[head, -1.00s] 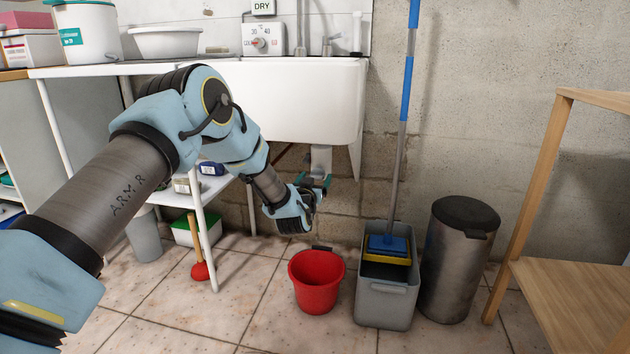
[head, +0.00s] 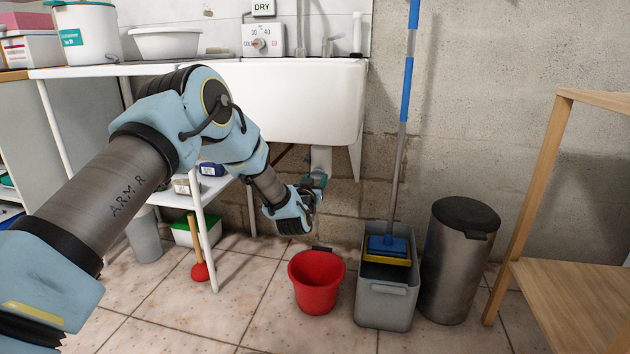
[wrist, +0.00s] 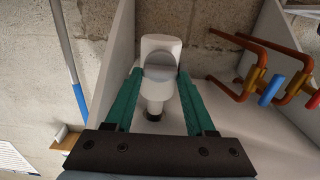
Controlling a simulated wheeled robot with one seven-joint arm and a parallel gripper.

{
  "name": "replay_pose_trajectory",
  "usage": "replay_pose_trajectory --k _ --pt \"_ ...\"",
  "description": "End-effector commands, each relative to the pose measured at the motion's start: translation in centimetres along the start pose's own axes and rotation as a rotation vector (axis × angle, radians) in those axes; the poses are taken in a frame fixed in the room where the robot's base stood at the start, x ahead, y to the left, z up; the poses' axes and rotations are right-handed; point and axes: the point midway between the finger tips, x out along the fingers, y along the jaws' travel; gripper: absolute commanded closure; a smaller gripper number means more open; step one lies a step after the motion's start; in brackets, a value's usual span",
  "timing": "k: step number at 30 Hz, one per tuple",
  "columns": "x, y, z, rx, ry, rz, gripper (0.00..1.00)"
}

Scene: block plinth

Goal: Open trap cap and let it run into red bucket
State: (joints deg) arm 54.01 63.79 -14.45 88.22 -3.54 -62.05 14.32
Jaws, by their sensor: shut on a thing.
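The white sink trap (head: 321,158) hangs under the sink, with its lower end hidden by my gripper in the head view. In the wrist view, its round grey trap cap (wrist: 160,65) sits between the two teal fingertips. My gripper (wrist: 160,76) is shut on the cap; in the head view, my gripper (head: 318,183) is below the sink at the trap's lower end. The red bucket (head: 316,290) stands upright on the floor, below the gripper and trap. No water shows clearly in either view.
A grey mop bucket (head: 386,305) with a blue mop stands right of the red bucket, and a metal bin (head: 460,262) beyond it. A white shelf unit and a red plunger (head: 200,270) are on the left. Copper pipes (wrist: 262,75) run near the trap.

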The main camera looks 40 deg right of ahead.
Motion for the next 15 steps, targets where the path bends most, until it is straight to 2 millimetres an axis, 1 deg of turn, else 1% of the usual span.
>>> replay_pose_trajectory --k 8,15 --pt "-0.01 -0.11 0.08 -0.090 0.000 -0.001 1.00" --pt "-0.01 -0.23 0.16 -0.276 0.000 -0.001 1.00"
